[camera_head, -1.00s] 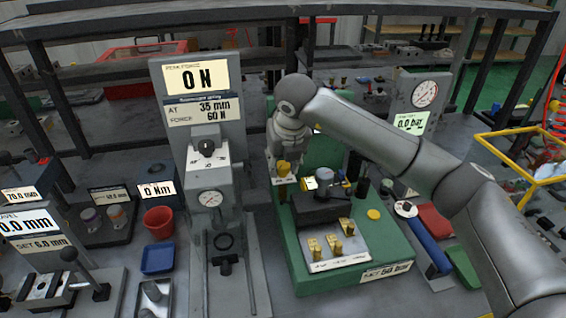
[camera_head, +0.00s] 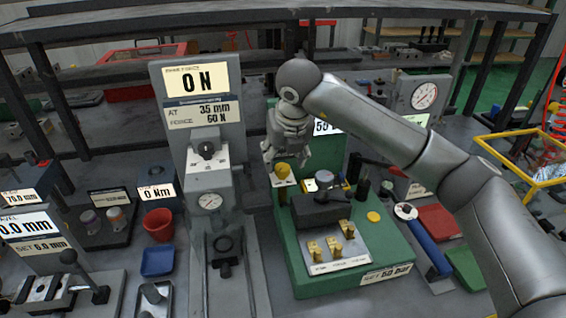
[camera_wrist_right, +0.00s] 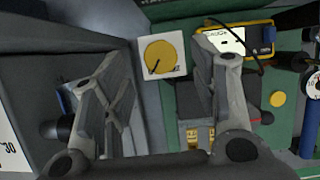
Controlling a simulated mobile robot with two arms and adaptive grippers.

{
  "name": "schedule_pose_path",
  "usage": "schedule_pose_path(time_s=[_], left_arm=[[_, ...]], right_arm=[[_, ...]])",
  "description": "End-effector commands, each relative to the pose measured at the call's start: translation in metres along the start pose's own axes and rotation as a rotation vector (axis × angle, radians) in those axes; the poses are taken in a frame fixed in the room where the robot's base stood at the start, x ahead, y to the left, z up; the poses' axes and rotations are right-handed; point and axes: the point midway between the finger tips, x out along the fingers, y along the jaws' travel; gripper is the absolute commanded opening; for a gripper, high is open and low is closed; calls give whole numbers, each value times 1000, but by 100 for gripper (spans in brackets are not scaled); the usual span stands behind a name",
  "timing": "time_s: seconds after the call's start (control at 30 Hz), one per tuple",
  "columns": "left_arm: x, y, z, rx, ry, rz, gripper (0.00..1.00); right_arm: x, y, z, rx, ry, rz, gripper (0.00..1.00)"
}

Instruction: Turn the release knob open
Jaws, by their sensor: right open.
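The yellow round release knob (camera_head: 283,170) sits on a small light plate at the back left of the green valve stand (camera_head: 318,276). In the right wrist view the knob (camera_wrist_right: 161,56) is a yellow disc with a dark slot line on a white plate. My right gripper (camera_head: 285,157) points down just above the knob. The knob's marking is too small to read. My left gripper is not in view.
A grey press column (camera_head: 211,150) stands close to the left of the knob. A dark block (camera_head: 320,212) and several brass pieces (camera_head: 333,245) sit on the stand in front. A yellow meter (camera_wrist_right: 246,40) with a dark cable lies right of the knob in the wrist view.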

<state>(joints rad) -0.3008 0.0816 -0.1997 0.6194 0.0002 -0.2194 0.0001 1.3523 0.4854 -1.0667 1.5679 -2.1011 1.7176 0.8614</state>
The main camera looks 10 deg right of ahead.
Motion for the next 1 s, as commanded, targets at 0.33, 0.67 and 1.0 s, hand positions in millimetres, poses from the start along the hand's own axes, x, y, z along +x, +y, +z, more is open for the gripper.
schedule_pose_path(time_s=[0.33, 0.67, 1.0], left_arm=[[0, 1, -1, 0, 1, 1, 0], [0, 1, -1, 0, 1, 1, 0], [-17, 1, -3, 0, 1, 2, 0]], right_arm=[[-69, -1, 1, 0, -3, -1, 54], [-84, -1, 0, 1, 0, -1, 54], [-100, 0, 7, 1, -1, 0, 54]])
